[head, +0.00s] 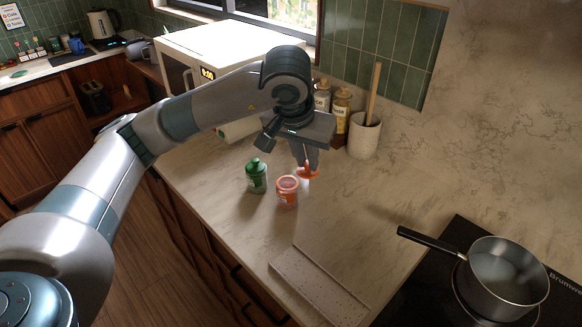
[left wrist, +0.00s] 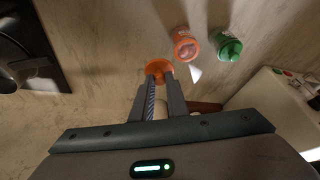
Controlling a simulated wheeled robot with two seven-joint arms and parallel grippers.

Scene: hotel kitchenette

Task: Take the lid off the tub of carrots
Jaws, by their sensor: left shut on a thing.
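My left gripper (head: 306,162) is shut on an orange lid (head: 308,173), a round disc gripped at its middle. The lid also shows between the fingertips in the left wrist view (left wrist: 158,67). The orange tub of carrots (head: 287,193) stands upright on the counter, just left of the lid and apart from it. In the left wrist view the tub (left wrist: 186,49) shows an orange rim around a paler inside; its top looks open. The contents are too small to make out. My right gripper is in neither view.
A green lidded container (head: 256,177) stands close left of the tub. A utensil crock (head: 363,137) and bottles (head: 341,108) stand behind the gripper. A pale speckled board (head: 318,288) lies in front; a saucepan (head: 503,280) sits on the hob at right. Counter between is clear.

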